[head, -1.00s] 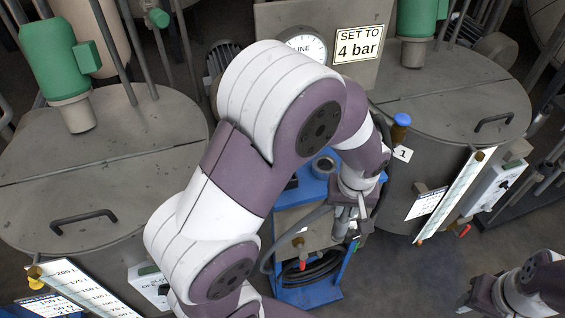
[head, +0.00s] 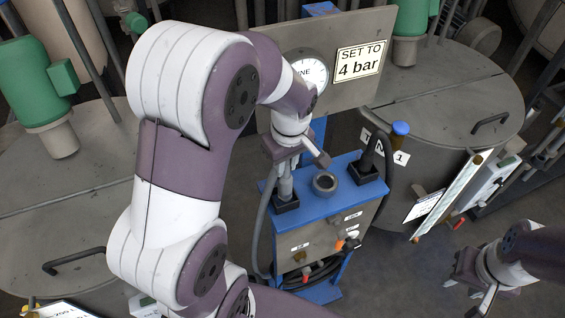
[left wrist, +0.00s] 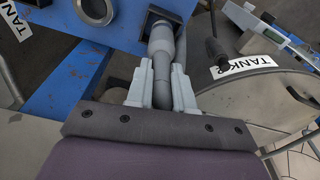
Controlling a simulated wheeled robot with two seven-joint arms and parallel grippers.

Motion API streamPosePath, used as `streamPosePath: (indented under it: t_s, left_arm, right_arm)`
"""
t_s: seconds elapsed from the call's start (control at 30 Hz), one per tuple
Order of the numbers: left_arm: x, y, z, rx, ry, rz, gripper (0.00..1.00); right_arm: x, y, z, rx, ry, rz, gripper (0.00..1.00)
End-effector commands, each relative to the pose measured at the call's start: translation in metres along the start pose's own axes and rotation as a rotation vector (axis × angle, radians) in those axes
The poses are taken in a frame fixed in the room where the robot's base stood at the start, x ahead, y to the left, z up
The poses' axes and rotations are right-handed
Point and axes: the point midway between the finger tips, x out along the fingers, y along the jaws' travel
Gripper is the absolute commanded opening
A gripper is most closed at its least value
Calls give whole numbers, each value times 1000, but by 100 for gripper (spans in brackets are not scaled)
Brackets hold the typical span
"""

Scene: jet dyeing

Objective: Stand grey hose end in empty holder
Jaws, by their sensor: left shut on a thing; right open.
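The grey hose end (head: 285,184) is upright over the left black square holder (head: 286,203) on top of the blue stand. Its tip meets the holder's opening; how deep it sits I cannot tell. My left gripper (head: 288,160) is shut on it from above. In the left wrist view the grey hose end (left wrist: 161,42) lies between the two light fingers of my gripper (left wrist: 162,90), and its tip is inside the outline of the black holder (left wrist: 150,20). My right gripper (head: 467,294) is open and empty at the lower right.
A second black holder (head: 365,176) at the right carries a black hose. A round grey ring (head: 325,183) lies between the holders. Gauge (head: 306,68) and "SET TO 4 bar" sign (head: 360,60) stand behind. Tanks (head: 450,110) flank the stand.

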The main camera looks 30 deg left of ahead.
Motion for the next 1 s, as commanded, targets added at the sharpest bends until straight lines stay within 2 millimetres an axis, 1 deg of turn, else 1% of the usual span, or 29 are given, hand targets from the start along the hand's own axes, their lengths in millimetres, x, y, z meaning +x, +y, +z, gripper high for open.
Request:
streamPosePath:
  t_s: [0.07, 0.1, 0.2, 0.3, 0.57, 0.7, 0.73, 0.77, 0.8, 1.0]
  left_arm:
    - [-1, 1, -7, -3, 0, 0, 0]
    - [-1, 2, -15, -3, 0, 0, 0]
    - [20, 1, -10, 0, -5, -6, 0]
    - [34, 2, -9, 1, -2, -2, 0]
    - [38, 2, -8, 0, 0, 1, 0]
    - [43, 2, -8, 0, 0, 1, 0]
    - [41, 2, -8, 0, 0, 1, 32]
    - [41, 2, -8, 0, 0, 1, 41]
    - [41, 2, -8, 0, 0, 1, 47]
    - [41, 2, -8, 0, 0, 1, 47]
  right_arm:
    - [-4, 0, 0, 0, 0, 0, 45]
    - [-8, 0, -1, 0, 0, 0, 45]
    - [-15, 0, -2, 0, 0, 0, 45]
    - [-18, 0, -2, 0, 0, 0, 45]
    - [-15, 0, -2, 0, 0, 0, 45]
    - [-11, 0, -1, 0, 0, 0, 45]
    - [-12, 0, -1, 0, 0, 0, 45]
    - [-12, 0, -1, 0, 0, 0, 45]
    - [-12, 0, -1, 0, 0, 0, 45]
    - [-13, 0, -1, 0, 0, 0, 45]
